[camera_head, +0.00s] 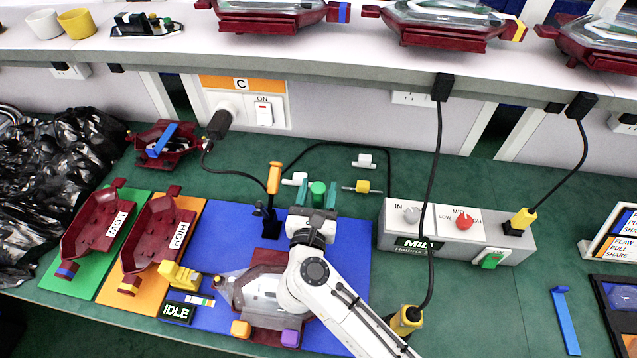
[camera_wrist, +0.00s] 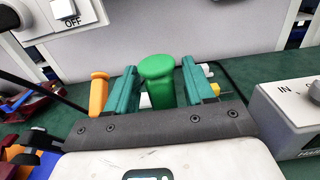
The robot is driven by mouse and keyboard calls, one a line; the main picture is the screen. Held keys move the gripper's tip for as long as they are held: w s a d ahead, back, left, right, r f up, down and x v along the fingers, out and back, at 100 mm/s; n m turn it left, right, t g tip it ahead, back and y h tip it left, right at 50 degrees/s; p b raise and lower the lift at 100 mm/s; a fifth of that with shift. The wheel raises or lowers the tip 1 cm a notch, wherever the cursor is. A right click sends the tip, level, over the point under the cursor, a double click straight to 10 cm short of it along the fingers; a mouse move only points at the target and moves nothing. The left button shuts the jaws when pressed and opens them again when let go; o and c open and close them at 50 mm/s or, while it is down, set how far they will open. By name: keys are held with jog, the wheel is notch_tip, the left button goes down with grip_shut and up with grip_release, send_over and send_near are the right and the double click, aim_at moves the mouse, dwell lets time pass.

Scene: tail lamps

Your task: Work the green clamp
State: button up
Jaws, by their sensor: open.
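The green clamp shows as an upright green handle with a rounded, wider top (camera_head: 318,190), at the back edge of the blue mat in the head view. In the wrist view the green handle (camera_wrist: 158,82) stands between my two teal fingers. My gripper (camera_head: 315,197) is open around it, one finger on each side; it also shows in the wrist view (camera_wrist: 159,88). The clamp's lower part is hidden by my gripper. A dark red lamp housing (camera_head: 262,262) lies on the blue mat, partly under my arm.
An orange-handled clamp (camera_head: 273,180) stands close to the left of my gripper; it shows in the wrist view (camera_wrist: 98,95). A grey control box (camera_head: 455,235) is to the right. An IDLE display (camera_head: 177,312) and yellow block (camera_head: 181,276) sit left. Black cables hang nearby.

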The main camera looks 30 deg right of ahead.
jog(key=shift+w+d, duration=0.45)
jog(key=shift+w, duration=0.1)
jog(key=shift+c, duration=0.4)
grip_shut()
